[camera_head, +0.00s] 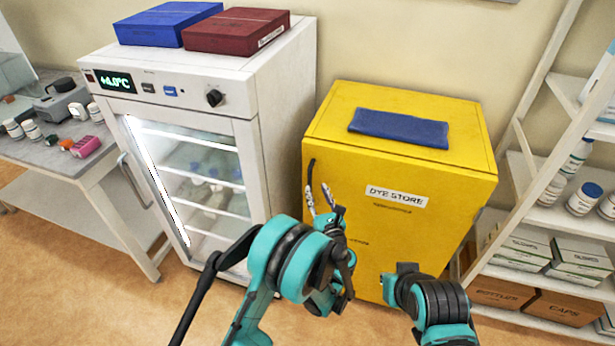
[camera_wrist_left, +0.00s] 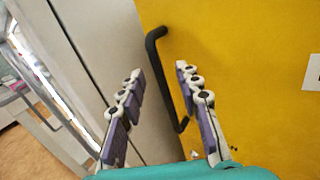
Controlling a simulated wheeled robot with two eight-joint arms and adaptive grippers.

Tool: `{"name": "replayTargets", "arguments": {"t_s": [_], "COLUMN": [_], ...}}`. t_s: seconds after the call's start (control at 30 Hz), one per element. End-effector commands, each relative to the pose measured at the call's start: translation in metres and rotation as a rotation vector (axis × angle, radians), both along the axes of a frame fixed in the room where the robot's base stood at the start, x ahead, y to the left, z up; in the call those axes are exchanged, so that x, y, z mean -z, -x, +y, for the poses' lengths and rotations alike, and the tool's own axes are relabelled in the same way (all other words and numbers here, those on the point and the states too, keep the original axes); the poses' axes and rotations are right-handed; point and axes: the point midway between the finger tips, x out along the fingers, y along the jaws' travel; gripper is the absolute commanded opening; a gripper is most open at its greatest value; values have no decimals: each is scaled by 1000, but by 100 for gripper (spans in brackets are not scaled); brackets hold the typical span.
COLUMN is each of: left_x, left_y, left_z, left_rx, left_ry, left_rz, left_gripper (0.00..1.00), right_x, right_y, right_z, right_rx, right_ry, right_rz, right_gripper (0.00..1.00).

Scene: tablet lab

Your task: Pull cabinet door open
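The yellow cabinet (camera_head: 400,235) carries a "DYE STORE" label, and its front door looks closed. Its black bar handle (camera_head: 311,175) stands upright near the door's left edge; in the left wrist view the handle (camera_wrist_left: 157,52) runs down between the fingertips and passes partly behind the right-hand finger. My left gripper (camera_head: 320,196) is open in front of the door at the handle's side, also seen in the left wrist view (camera_wrist_left: 158,72). Nothing is gripped; I cannot tell whether a finger touches the handle.
A white glass-door fridge (camera_head: 262,165) stands close on the cabinet's left. A blue folded item (camera_head: 400,128) lies on the cabinet top. A white shelf rack (camera_head: 530,215) with bottles and boxes stands on the right. The floor shows at the lower left.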

Motion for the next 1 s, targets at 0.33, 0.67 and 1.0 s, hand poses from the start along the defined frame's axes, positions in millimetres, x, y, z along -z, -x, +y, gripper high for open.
{"name": "replayTargets", "arguments": {"t_s": [0.33,0.67,1.0], "left_x": [25,24,23], "left_y": [-21,-65,-70], "left_z": [11,22,23], "left_rx": [-40,-37,-36], "left_ry": [85,81,80], "left_rz": [12,12,13], "left_gripper": [34,34,34], "right_x": [4,12,12], "right_y": [0,0,0], "right_z": [0,0,0], "right_rx": [0,0,0], "right_ry": [0,0,0], "right_rz": [0,0,0], "right_gripper": [0,0,0]}}
